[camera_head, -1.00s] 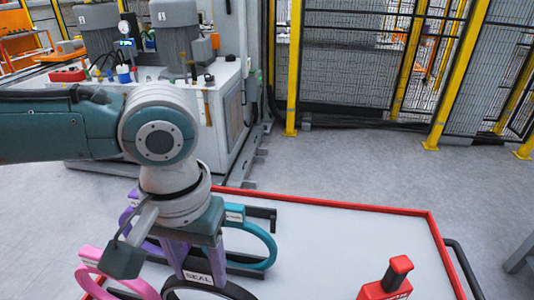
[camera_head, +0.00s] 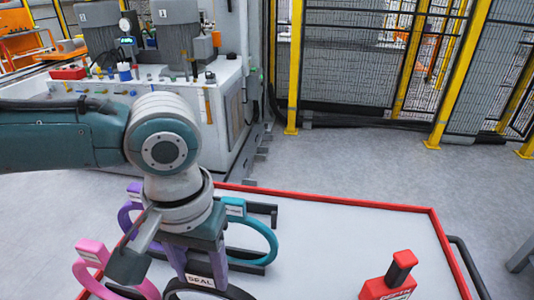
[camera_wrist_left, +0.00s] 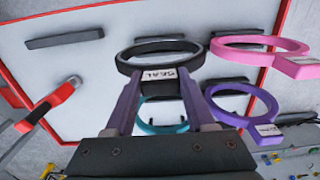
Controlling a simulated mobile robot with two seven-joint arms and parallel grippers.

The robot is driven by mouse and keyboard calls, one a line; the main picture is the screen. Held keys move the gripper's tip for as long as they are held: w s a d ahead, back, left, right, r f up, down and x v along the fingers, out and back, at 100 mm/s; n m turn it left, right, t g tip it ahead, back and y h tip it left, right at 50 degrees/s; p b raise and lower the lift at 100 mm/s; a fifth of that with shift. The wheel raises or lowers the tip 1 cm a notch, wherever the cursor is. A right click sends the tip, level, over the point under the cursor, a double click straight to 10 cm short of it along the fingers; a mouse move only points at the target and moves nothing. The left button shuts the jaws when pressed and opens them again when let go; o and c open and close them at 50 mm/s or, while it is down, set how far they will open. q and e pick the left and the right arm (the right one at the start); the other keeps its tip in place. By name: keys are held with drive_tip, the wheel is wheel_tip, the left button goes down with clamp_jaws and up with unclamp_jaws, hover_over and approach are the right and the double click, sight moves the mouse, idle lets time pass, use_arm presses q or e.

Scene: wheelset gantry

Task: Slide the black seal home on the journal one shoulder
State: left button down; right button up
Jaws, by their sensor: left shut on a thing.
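The black seal (camera_head: 240,292) is a ring with a white SEAL label on its tab, at the bottom of the head view and cut off by the frame edge. In the left wrist view the whole seal ring (camera_wrist_left: 128,66) shows, just beyond the fingers. My left gripper (camera_head: 192,262) points down and is shut on the seal's labelled tab. In the left wrist view its two purple-grey fingers (camera_wrist_left: 160,88) stand on either side of that tab. I cannot tell whether the seal touches its rest. The journal and its shoulder are not in view. My right gripper is not in view.
A white red-rimmed tray (camera_head: 335,201) lies below. Close around the gripper are a pink ring (camera_head: 88,275), a purple ring (camera_head: 124,217) and a teal ring (camera_head: 272,240). A red block with a handle (camera_head: 388,286) stands at right. A white machine bench (camera_head: 165,103) stands behind.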

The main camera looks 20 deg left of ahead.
use_arm(q)
drive_tip(key=shift+f+b, duration=0.3)
drive_tip(key=shift+f, duration=0.15)
drive_tip(key=shift+c, duration=0.8)
unclamp_jaws()
wheel_tip(320, 180, up, 10)
drive_tip(key=shift+p, duration=0.3)
drive_tip(key=shift+d+f, duration=0.1)
